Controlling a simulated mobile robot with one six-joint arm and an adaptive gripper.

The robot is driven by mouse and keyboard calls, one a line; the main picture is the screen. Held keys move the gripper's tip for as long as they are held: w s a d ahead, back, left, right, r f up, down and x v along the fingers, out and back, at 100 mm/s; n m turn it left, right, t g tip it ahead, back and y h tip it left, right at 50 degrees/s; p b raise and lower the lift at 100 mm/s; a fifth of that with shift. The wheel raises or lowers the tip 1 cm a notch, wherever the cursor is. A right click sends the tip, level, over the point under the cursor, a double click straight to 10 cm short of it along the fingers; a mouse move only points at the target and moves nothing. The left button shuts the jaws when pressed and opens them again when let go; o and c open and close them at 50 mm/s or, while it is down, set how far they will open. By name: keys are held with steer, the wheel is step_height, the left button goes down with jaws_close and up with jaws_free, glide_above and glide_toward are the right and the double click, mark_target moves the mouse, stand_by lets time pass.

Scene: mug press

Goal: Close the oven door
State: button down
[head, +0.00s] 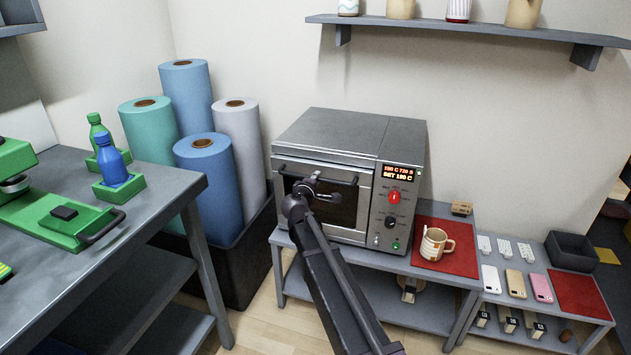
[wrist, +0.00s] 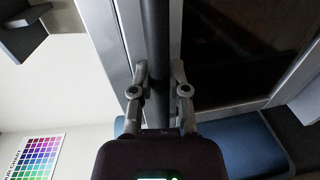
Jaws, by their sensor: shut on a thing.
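The grey oven (head: 345,135) stands on a low bench, with a lit display and a red knob on its right side. Its door (head: 348,210) has a dark window and stands upright at the oven front. I cannot tell whether a narrow gap is left. The dark door handle (head: 342,180) runs across the top of the door. My gripper (head: 308,187) is at the left half of the handle. In the wrist view, the handle (wrist: 161,35) passes between the two fingertips of my gripper (wrist: 161,75), which are shut on it. The door window (wrist: 235,50) shows beside it.
A striped mug (head: 433,245) stands on a red mat (head: 458,262) right of the oven. Several blue, green and grey rolls (head: 210,175) stand in a dark bin at the left. A grey table (head: 165,205) is at far left. A shelf (head: 460,27) hangs above.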

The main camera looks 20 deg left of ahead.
steer(key=shift+w+a+r, duration=0.1)
steer(key=shift+w+r, duration=0.1)
steer(key=shift+w, duration=0.85)
steer(key=c, duration=0.6)
jaws_free()
steer(key=shift+s, duration=0.1)
